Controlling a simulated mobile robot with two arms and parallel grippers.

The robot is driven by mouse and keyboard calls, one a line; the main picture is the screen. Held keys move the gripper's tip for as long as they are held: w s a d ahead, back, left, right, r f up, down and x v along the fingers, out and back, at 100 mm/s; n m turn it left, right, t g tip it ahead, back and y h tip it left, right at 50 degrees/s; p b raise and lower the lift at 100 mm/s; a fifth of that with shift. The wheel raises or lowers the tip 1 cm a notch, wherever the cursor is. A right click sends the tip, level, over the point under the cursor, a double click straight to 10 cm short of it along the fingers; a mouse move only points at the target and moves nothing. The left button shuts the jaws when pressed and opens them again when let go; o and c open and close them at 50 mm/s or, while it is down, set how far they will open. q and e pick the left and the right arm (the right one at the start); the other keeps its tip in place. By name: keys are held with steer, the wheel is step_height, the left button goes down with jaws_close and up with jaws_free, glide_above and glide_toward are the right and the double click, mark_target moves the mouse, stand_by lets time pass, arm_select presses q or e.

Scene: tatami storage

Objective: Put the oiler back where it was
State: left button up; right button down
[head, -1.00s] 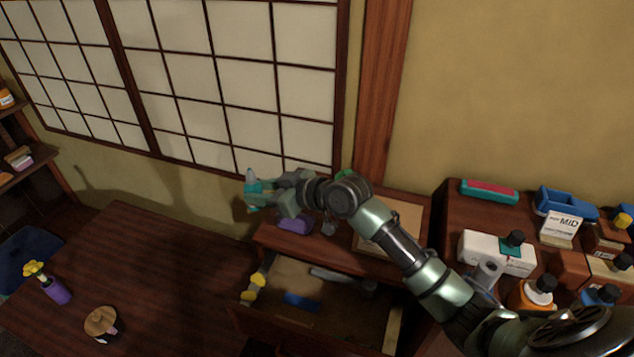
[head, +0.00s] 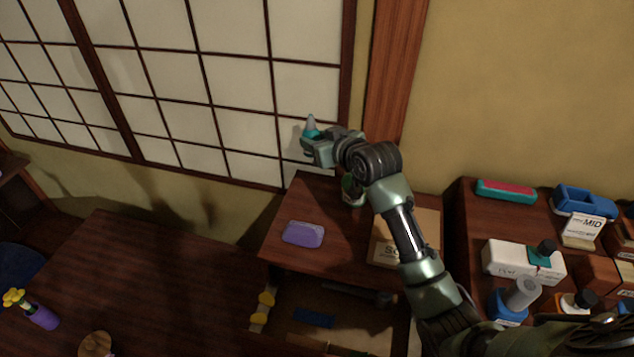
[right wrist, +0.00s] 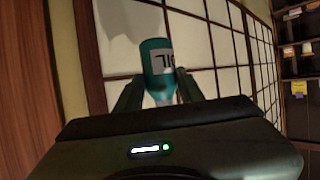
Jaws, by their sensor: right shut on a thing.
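The oiler (head: 311,126) is a small teal bottle with a grey pointed tip, roughly upright in the head view. My right gripper (head: 316,143) is shut on it and holds it in the air above the back of the small cabinet, in front of the paper screen. The right wrist view shows the oiler (right wrist: 158,68) between the two fingers, with a white label with dark lettering. My left gripper is not in view.
A purple case (head: 303,234) lies on the cabinet top (head: 285,262), with free room behind it. The drawer below is open, holding a blue block (head: 314,318). A crowded cabinet with a white box (head: 515,259) is further right.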

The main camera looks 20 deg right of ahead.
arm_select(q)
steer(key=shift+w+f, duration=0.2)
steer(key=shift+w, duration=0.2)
arm_select(e)
steer(key=shift+f, duration=7)
arm_select(q)
steer(key=shift+b, duration=0.3)
arm_select(e)
steer(key=c, duration=0.9)
jaws_free()
steer(key=shift+f, duration=0.1)
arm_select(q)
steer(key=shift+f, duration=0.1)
